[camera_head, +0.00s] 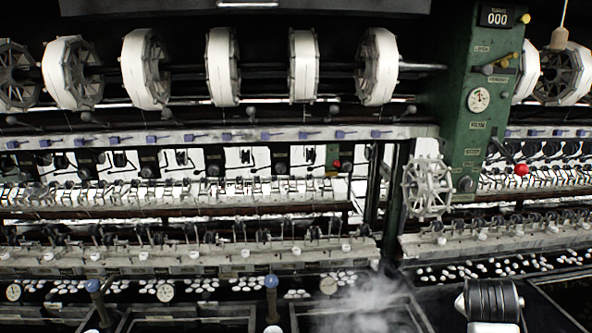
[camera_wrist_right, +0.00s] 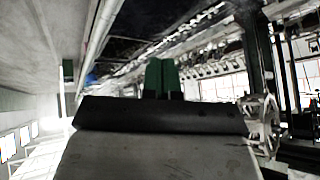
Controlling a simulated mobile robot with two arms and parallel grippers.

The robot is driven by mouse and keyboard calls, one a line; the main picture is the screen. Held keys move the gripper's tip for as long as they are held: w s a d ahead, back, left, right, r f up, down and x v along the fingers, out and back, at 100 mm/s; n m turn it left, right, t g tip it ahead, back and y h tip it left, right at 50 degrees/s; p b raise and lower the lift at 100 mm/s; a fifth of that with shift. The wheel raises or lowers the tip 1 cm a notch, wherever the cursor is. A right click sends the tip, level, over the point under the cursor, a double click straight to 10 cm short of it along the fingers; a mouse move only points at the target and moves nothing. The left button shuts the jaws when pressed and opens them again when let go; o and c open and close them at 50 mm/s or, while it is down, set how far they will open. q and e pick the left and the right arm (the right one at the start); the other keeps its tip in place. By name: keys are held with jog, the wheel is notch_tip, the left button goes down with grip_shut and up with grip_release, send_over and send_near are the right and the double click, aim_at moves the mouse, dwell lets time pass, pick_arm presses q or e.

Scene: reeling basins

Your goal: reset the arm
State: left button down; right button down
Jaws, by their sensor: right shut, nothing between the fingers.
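My right gripper (camera_wrist_right: 162,66) shows in the right wrist view, with its two green fingers side by side and closed. Nothing is held between them. It points out over the room, apart from the machine that runs along the right of that view. The head view does not show this gripper's fingers. My left gripper is in neither view.
A long reeling machine fills the head view, with white reels (camera_head: 219,66) above and a green control column (camera_head: 470,140) at right. A spoked wheel (camera_head: 428,188) sticks out beside the column. White cocoons (camera_head: 476,270) lie in dark basins, and steam (camera_head: 370,296) rises near the front.

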jog(key=s+a+f+n+y, duration=0.2)
jog(key=s+a+f+n, duration=0.6)
jog(key=s+f, duration=0.5)
jog(key=s+a+f+n+g+y, duration=0.1)
jog(key=s+a+n+y, duration=0.2)
jog(key=s, duration=0.5)
jog(key=s+a+f+n+g, duration=0.1)
jog(key=s+a+n, duration=0.1)
jog(key=s+a, duration=0.45)
notch_tip(320, 180, down, 36)
jog(key=s+d+g+b, duration=0.1)
jog(key=s+g+b, duration=0.15)
jog(key=b, duration=0.65)
jog(key=s+d+f+b, duration=0.1)
jog(key=s+f+b, duration=0.1)
jog(key=s+f, duration=0.6)
jog(key=s+d+f+n+b, duration=0.1)
jog(key=s+d+f+b, duration=0.1)
jog(key=s+f, duration=0.6)
notch_tip(320, 180, down, 4)
jog(key=shift+f+b, duration=0.2)
jog(key=shift+b, duration=0.55)
